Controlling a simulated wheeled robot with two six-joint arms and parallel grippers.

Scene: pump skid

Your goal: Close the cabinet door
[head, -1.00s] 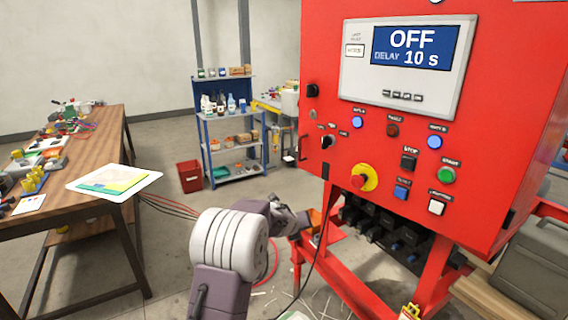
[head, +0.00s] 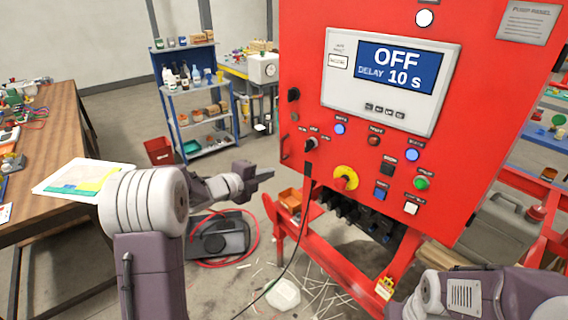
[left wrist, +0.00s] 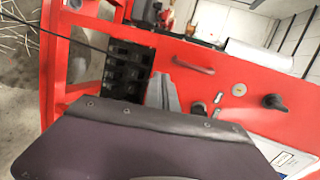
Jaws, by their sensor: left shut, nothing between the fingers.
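The red cabinet (head: 300,75) stands at the right in the head view, its front carrying a screen that reads OFF, DELAY 10 s. A small red handle (head: 285,149) is near the front's lower left edge; it also shows in the left wrist view (left wrist: 194,66). I cannot tell whether the door stands ajar. My left gripper (head: 266,176) is shut and empty, apart from the cabinet, just left of and below the handle. In the left wrist view its fingers (left wrist: 163,91) point towards the red front. My right gripper is out of view.
A wooden table (head: 60,150) is at the left, a blue shelf (head: 190,105) at the back. A dark device (head: 222,235) with a red hose lies on the floor below my left gripper. A black cable hangs from the panel. A grey jerrycan (head: 497,238) stands at the right.

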